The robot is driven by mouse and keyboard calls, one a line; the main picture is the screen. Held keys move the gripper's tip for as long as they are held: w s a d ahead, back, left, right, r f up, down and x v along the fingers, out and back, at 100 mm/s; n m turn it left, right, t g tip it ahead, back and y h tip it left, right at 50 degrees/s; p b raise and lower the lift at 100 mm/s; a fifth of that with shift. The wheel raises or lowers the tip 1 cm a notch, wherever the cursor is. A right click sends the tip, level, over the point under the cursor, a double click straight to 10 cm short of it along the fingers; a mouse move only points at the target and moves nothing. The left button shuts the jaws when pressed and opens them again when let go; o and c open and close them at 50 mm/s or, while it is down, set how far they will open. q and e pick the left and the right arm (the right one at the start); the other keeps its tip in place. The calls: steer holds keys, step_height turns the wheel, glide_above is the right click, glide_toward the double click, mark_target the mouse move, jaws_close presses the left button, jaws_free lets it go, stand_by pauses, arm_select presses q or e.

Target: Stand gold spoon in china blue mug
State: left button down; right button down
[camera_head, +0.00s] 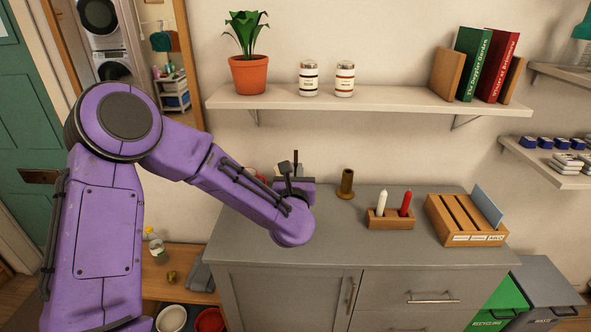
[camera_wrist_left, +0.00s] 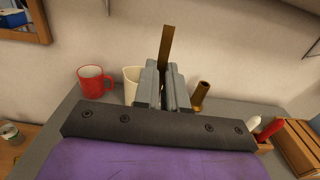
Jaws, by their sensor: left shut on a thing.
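My left gripper (camera_head: 292,172) is over the back left of the grey cabinet top, seen mostly from behind my arm. In the left wrist view its jaws (camera_wrist_left: 164,72) are shut on a narrow gold-brown strip (camera_wrist_left: 167,44), which fits the gold spoon. The strip stands nearly upright above the jaws; its lower end is hidden. A cream cup or mug (camera_wrist_left: 131,84) is just left of the jaws and partly hidden by them. A red mug (camera_wrist_left: 94,82) stands further left. I cannot make out a china blue mug in either view. My right gripper is not in view.
A brass holder (camera_head: 346,184) stands right of the gripper. A wooden block with white and red candle-like sticks (camera_head: 390,218) and a wooden file rack (camera_head: 465,222) are further right. A wall shelf (camera_head: 390,100) hangs above. The cabinet's front middle (camera_head: 330,250) is clear.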

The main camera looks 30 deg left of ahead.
arm_select(q)
step_height(320, 180, down, 10)
steer(key=b, duration=0.8)
steer(key=shift+b, duration=0.35)
steer(key=c, duration=1.1)
jaws_free()
steer(key=shift+s+d, duration=0.25)
steer(key=shift+s, duration=0.1)
steer(key=b+v, duration=0.2)
steer(key=v, duration=0.7)
steer(key=shift+s+d+b, duration=0.2)
steer(key=shift+s+b, duration=0.1)
steer(key=shift+b, duration=0.1)
